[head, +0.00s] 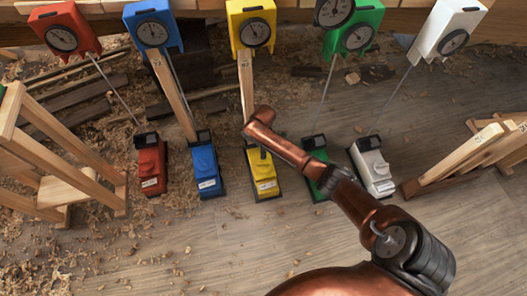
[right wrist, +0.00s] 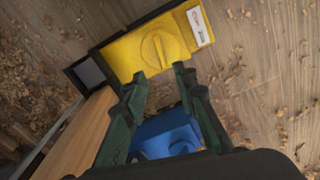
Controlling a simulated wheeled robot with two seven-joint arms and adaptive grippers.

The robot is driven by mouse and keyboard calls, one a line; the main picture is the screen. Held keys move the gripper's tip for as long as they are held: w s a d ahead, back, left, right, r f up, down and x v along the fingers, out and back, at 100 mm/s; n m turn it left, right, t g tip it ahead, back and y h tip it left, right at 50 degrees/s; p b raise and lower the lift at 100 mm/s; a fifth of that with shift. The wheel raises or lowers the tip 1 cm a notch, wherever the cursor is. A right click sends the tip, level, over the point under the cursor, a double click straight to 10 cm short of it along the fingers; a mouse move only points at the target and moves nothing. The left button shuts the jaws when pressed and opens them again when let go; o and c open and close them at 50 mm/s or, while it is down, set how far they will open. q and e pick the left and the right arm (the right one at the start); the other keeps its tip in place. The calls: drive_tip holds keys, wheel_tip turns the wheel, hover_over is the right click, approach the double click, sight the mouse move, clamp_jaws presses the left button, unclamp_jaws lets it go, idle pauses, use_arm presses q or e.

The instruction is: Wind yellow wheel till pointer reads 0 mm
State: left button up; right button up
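The yellow winch box (head: 264,178) stands on the floor in the middle of the row, partly behind my right arm. Its round yellow wheel (right wrist: 160,47) with a raised ridge faces up in the right wrist view. My left gripper is not in view.
Red (head: 151,168), blue (head: 206,170), green (head: 317,170) and white (head: 373,168) boxes stand alongside. The blue box (right wrist: 165,135) also shows beneath my right fingers. Wooden frames stand left (head: 70,150) and right (head: 465,160). The floor in front is clear except for shavings.

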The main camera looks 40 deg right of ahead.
drive_tip(key=t+y+b, duration=0.3)
drive_tip(key=b, duration=0.2)
hover_over(267, 161)
drive_tip(key=s+a, duration=0.2)
wheel_tip(267, 161, down, 11)
drive_tip(key=shift+w+a+r, duration=0.1)
drive_tip(key=shift+w+r, duration=0.05)
drive_tip(key=shift+r, duration=0.05)
drive_tip(key=shift+b+x, duration=0.55)
drive_tip(key=shift+x, duration=0.3)
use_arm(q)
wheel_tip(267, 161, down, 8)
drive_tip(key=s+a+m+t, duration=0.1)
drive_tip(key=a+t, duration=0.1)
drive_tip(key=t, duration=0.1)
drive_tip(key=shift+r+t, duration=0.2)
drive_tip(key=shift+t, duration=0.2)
use_arm(e)
drive_tip(key=shift+w+a, duration=0.1)
drive_tip(key=shift+w, duration=0.1)
drive_tip(key=shift+r, duration=0.1)
drive_tip(key=shift+c, duration=0.4)
clamp_jaws()
